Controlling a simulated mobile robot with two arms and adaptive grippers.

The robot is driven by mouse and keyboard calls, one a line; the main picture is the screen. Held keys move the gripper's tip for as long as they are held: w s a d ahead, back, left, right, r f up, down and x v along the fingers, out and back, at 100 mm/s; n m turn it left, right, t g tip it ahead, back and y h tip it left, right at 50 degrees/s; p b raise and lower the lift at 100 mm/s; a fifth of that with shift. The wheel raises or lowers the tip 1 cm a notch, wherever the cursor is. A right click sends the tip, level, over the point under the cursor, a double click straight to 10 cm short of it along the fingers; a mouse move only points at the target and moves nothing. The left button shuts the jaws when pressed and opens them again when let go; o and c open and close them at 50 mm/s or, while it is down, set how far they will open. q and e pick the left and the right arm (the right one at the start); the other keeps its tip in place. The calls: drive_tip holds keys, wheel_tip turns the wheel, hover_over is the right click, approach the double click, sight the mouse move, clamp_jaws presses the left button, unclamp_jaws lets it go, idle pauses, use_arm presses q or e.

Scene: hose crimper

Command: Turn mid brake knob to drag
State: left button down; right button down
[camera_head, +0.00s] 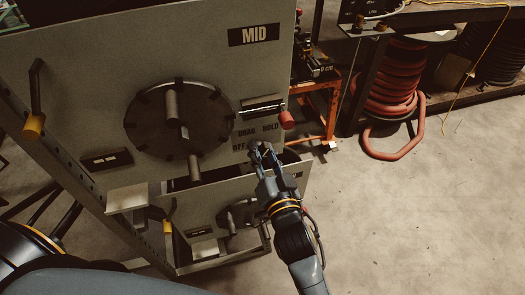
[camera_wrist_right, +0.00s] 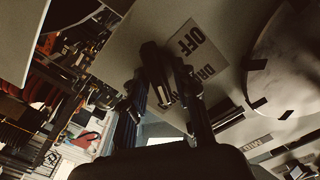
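The grey MID panel (camera_head: 80,75) carries a DRAG / HOLD / OFF label (camera_head: 245,133), read in part as OFF and DRA in the right wrist view (camera_wrist_right: 190,45). My right gripper (camera_head: 262,150) is at the panel beside and below this label. In the right wrist view, a dark knob (camera_wrist_right: 157,75) stands between my two right fingers, close to both. Whether they press on it is not clear. In the head view the gripper hides the knob, and its pointing direction cannot be read. My left gripper is out of view.
A large round dark disc (camera_head: 150,135) with a bar handle sits left of the label. A red-knobbed handle (camera_head: 286,120) sticks out right above my right gripper. A lower panel (camera_head: 195,215) lies below. Red hose coils (camera_head: 395,85) stand at the back right; the floor (camera_head: 420,220) is clear.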

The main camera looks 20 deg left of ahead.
drive_tip(key=shift+n, duration=0.3)
drive_tip(key=shift+r+n+p, duration=0.15)
drive_tip(key=shift+n+p, duration=0.4)
drive_tip(key=shift+n, duration=0.05)
drive_tip(key=n+p, duration=0.1)
drive_tip(key=n, duration=0.2)
drive_tip(key=shift+s+a, duration=0.1)
drive_tip(key=shift+a, duration=0.05)
drive_tip(key=n+p, duration=0.1)
drive_tip(key=n, duration=0.2)
drive_tip(key=shift+a+n, duration=0.1)
drive_tip(key=shift+n, duration=0.3)
drive_tip(key=shift+s+a+n, duration=0.1)
drive_tip(key=shift+s+n, duration=0.05)
drive_tip(key=shift+n, duration=1.35)
drive_tip(key=shift+p, duration=0.3)
